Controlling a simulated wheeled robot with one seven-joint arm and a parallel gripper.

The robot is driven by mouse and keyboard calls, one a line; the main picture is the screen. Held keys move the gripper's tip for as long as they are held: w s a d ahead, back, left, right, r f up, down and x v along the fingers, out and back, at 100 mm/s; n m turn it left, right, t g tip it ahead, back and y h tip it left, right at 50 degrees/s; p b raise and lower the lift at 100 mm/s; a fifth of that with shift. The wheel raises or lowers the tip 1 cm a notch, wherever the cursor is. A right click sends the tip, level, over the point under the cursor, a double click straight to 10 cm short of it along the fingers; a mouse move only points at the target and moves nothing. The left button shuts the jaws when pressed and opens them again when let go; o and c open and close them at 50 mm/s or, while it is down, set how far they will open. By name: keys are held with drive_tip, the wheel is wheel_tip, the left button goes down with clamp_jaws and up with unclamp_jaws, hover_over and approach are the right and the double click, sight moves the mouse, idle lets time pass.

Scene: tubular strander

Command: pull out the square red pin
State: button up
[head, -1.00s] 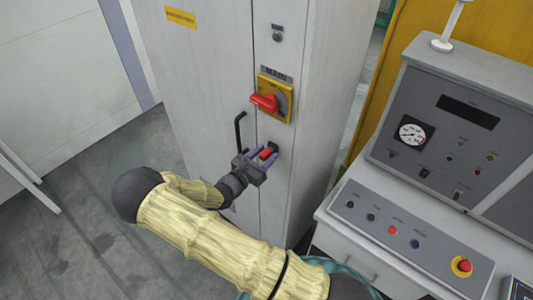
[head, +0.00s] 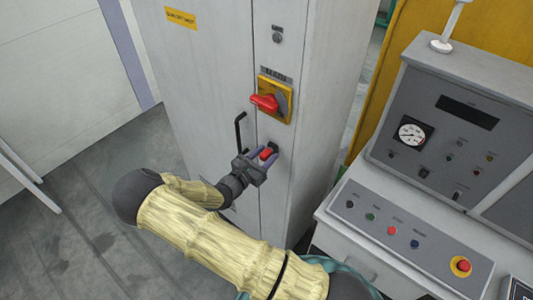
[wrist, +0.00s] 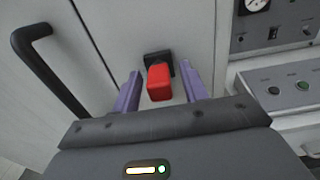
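The square red pin (wrist: 159,82) sits in a black socket (wrist: 158,58) on the grey cabinet's front. In the head view the pin (head: 266,154) shows below the rotary switch, partly framed by my fingers. My gripper (wrist: 159,92) is open, with one purple finger on each side of the pin. A gap shows between each finger and the pin in the wrist view. In the head view my gripper (head: 265,159) is close to the cabinet face.
A black door handle (wrist: 50,70) is left of my gripper. A red rotary switch on a yellow plate (head: 275,100) is above the pin. A control desk (head: 420,235) with buttons and a gauge stands to the right. Open floor lies at the left.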

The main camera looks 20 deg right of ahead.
sight(261, 159)
clamp_jaws()
drive_tip(key=shift+s+a, duration=0.1)
drive_tip(key=shift+a, duration=0.1)
drive_tip(key=shift+p+v, duration=0.35)
drive_tip(key=shift+v, duration=2.45)
